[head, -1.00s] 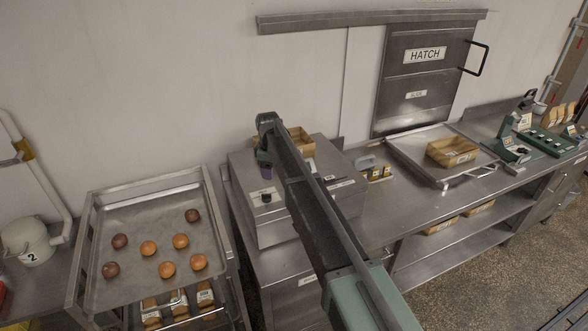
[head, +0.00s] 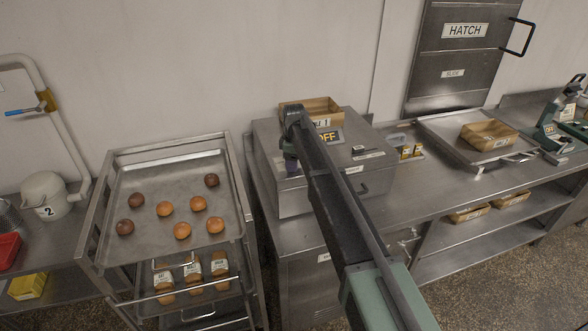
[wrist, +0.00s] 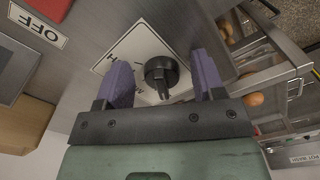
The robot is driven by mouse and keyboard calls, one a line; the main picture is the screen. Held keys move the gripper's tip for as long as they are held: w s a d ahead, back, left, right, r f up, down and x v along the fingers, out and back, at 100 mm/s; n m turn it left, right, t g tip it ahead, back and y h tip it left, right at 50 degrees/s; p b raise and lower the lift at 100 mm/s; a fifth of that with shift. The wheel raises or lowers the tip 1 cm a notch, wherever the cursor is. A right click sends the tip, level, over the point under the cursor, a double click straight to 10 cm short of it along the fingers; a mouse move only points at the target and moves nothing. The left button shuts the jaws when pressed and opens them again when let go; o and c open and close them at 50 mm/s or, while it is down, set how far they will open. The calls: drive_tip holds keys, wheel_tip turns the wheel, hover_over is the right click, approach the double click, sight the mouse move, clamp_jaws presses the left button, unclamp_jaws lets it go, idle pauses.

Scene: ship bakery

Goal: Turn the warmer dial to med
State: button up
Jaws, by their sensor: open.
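The warmer (head: 265,160) is a steel box on the counter. In the wrist view its black round dial (wrist: 161,72) sits on a white label plate (wrist: 135,45), its pointer bar toward the bottom of the picture. My gripper (wrist: 162,64) is open, with one purple finger on each side of the dial and gaps showing between. In the head view my gripper (head: 290,160) is at the warmer's front left and hides the dial.
A wooden crate (head: 311,106) and an OFF sign (head: 329,137) are on the warmer's top. A rack tray (head: 152,200) with several buns stands to the left. A steel tray (head: 440,125) with a wooden box (head: 489,134) lies to the right.

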drive_tip(key=shift+r, duration=0.1)
drive_tip(key=shift+c, duration=0.4)
drive_tip(key=c, duration=0.8)
drive_tip(key=shift+m, duration=0.4)
drive_tip(key=m, duration=0.5)
drive_tip(key=shift+s+a, duration=0.1)
drive_tip(key=shift+s, duration=0.2)
drive_tip(key=m, duration=0.6)
drive_tip(key=shift+s+a, duration=0.15)
drive_tip(key=shift+a, duration=0.05)
